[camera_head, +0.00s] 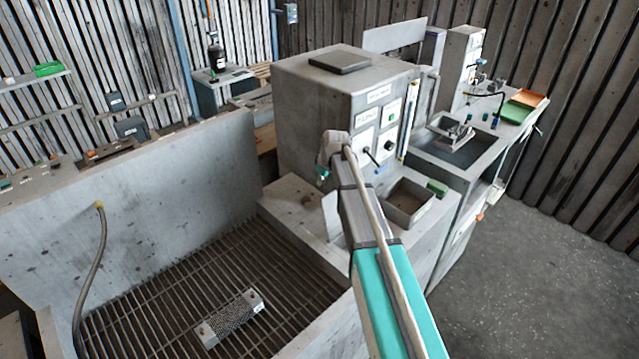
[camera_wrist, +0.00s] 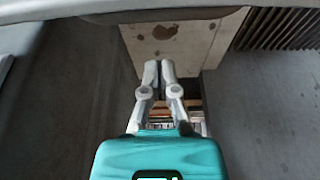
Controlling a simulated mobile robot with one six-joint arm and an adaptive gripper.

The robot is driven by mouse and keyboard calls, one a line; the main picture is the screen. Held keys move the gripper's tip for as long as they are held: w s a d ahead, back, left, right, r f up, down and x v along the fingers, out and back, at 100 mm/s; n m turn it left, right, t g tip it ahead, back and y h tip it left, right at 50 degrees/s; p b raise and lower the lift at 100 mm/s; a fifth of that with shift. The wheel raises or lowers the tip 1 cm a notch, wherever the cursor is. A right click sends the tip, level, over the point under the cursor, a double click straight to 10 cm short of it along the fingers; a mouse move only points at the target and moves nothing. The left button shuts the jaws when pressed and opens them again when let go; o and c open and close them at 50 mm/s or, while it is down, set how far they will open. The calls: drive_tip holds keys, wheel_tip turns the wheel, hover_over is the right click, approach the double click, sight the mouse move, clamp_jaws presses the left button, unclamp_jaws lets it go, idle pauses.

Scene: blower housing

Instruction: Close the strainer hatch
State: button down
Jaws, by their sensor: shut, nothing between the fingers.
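I cannot make out the strainer hatch for certain in either view. A pale upright plate (camera_head: 332,215) stands on the grey bench beside my arm in the head view, and I cannot tell whether it is the hatch. My gripper (camera_wrist: 166,64) is shut and empty in the wrist view. Its fingertips overlap the lower part of a pale, brown-stained panel (camera_wrist: 178,42); I cannot tell whether they touch it. In the head view my arm hides part of the bench, and the fingers do not show.
A grey control cabinet (camera_head: 318,105) stands behind my arm. A square open bin (camera_head: 410,198) and a green block (camera_head: 437,187) are to the right. A slatted basin (camera_head: 170,315) at lower left holds a perforated metal block (camera_head: 230,316). The floor at right is clear.

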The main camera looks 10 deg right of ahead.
drive_tip(key=shift+s+d+p, duration=0.2)
drive_tip(key=shift+s+d, duration=0.35)
drive_tip(key=shift+s, duration=0.3)
drive_tip(key=shift+s+d+p, duration=0.15)
drive_tip(key=shift+s+d, duration=0.4)
drive_tip(key=shift+s, duration=0.3)
